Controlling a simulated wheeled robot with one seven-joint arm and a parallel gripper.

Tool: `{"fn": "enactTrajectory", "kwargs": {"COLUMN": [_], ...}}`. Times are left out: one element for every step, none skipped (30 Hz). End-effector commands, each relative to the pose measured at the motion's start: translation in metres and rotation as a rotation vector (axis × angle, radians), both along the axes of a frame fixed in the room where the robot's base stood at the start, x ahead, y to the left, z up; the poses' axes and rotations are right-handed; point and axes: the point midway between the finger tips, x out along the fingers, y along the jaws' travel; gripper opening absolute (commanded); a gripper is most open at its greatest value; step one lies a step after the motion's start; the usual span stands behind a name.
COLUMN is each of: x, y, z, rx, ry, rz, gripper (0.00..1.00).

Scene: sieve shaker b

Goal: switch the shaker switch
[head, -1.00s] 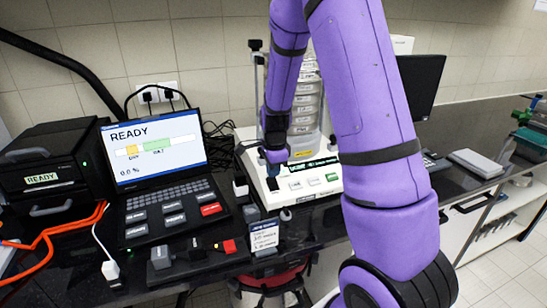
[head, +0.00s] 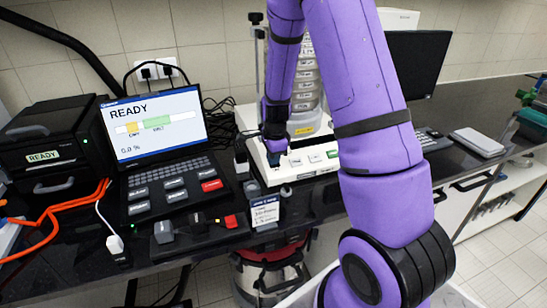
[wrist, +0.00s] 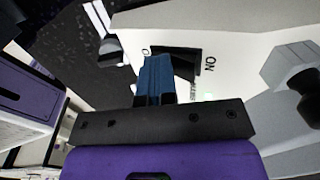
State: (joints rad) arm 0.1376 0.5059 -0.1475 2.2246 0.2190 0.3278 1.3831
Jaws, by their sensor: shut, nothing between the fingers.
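In the head view my gripper (head: 274,158) is at the left front of the base.
A laptop (head: 155,125) reading READY stands left of the shaker, by a black box (head: 50,150). A small label stand (head: 265,212) is in front of the base. Orange and white cables lie at the left. A dark monitor (head: 418,62) and flat grey device (head: 477,142) are right.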

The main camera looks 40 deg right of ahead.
Motion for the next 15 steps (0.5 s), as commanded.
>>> {"fn": "enactTrajectory", "kwargs": {"x": [-0.001, -0.001, -0.001, -0.001, -0.001, -0.001, -0.001, 0.000, 0.000, 0.000, 0.000, 0.000, 0.000, 0.000, 0.000], "y": [0.000, 0.000, 0.000, 0.000, 0.000, 0.000, 0.000, 0.000, 0.000, 0.000, 0.000, 0.001, 0.001, 0.001, 0.001], "z": [-0.001, -0.001, -0.001, 0.000, 0.000, 0.001, 0.002, 0.003, 0.005, 0.006, 0.008, 0.010, 0.011, 0.012, 0.014], "rx": [0.001, 0.001, 0.001, 0.001, 0.001, 0.001, 0.001, 0.000, 0.000, 0.000, 0.000, 0.000, 0.000, 0.000, 0.000], "ry": [0.003, 0.003, 0.003, 0.003, 0.002, 0.002, 0.002, 0.001, 0.001, 0.001, 0.000, 0.000, 0.001, 0.001, 0.001], "rz": [0.000, 0.000, 0.000, 0.000, 0.000, 0.000, 0.000, 0.000, 0.001, 0.001, 0.001, 0.001, 0.001, 0.001, 0.001], "gripper": [0.00, 0.00, 0.00, 0.00, 0.00, 0.00, 0.00, 0.00, 0.00, 0.00, 0.00, 0.00, 0.00, 0.00, 0.00]}}
